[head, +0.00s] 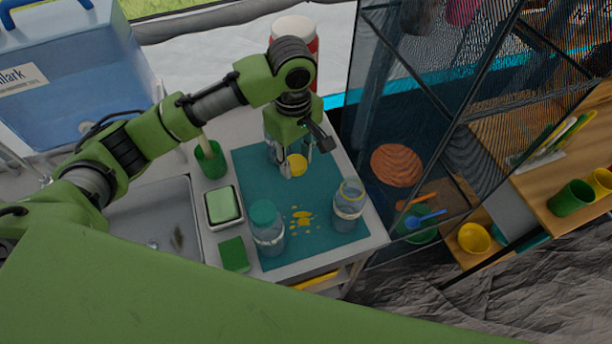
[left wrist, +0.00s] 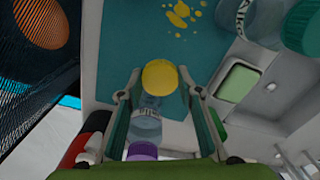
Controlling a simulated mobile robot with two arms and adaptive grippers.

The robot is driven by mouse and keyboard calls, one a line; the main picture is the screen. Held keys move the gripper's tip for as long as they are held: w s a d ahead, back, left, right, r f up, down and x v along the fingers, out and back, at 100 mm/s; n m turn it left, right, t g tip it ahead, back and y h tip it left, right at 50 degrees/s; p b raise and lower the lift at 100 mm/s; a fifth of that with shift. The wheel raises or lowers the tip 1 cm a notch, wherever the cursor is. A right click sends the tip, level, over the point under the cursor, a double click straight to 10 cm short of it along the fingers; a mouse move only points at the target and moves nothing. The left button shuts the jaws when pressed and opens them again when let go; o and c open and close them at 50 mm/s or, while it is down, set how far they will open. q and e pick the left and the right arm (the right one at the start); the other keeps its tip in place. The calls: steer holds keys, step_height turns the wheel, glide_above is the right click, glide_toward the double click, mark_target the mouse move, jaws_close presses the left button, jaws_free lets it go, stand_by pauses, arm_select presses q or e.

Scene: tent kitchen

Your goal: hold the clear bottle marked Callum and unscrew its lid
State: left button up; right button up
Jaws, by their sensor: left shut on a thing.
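My left gripper (head: 294,158) is low over the teal mat (head: 250,165). Its fingers are shut on a round yellow lid (head: 297,166), which also shows between the fingertips in the left wrist view (left wrist: 160,77). In that view a clear bottle (left wrist: 146,128) with a purple lid (left wrist: 142,151) shows between the fingers, farther back and partly hidden by the gripper. A clear bottle with a green lid (head: 264,214) stands at the mat's front left. Another clear bottle (head: 348,205) with a yellowish rim stands at the right. I cannot read the name Callum on any bottle. My right gripper is out of view.
Yellow spots (head: 301,217) mark the mat between the two front bottles. A green soap tray (head: 223,206), a green sponge (head: 233,254) and a green cup (head: 211,162) line its left side by the sink (head: 150,215). A red jar (head: 296,38) stands behind. A dark mesh panel rises at right.

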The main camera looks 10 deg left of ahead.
arm_select(q)
steer(key=shift+w+a+f, duration=0.15)
steer(key=shift+a+f, duration=0.05)
steer(key=shift+a, duration=0.05)
steer(key=p, duration=0.1)
glide_above(296, 189)
step_height(296, 189, down, 5)
steer(key=shift+f, duration=0.2)
steer(key=shift+f+p, duration=0.35)
steer(key=shift+f, duration=1.9)
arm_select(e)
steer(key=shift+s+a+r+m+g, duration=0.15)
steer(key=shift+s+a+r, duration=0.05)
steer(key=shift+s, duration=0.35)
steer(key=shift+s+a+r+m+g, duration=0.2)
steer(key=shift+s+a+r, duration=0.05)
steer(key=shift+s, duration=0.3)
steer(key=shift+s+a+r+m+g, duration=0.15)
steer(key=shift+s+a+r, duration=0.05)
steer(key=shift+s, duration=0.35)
arm_select(q)
steer(key=shift+f, duration=0.1)
steer(key=o, duration=1.2)
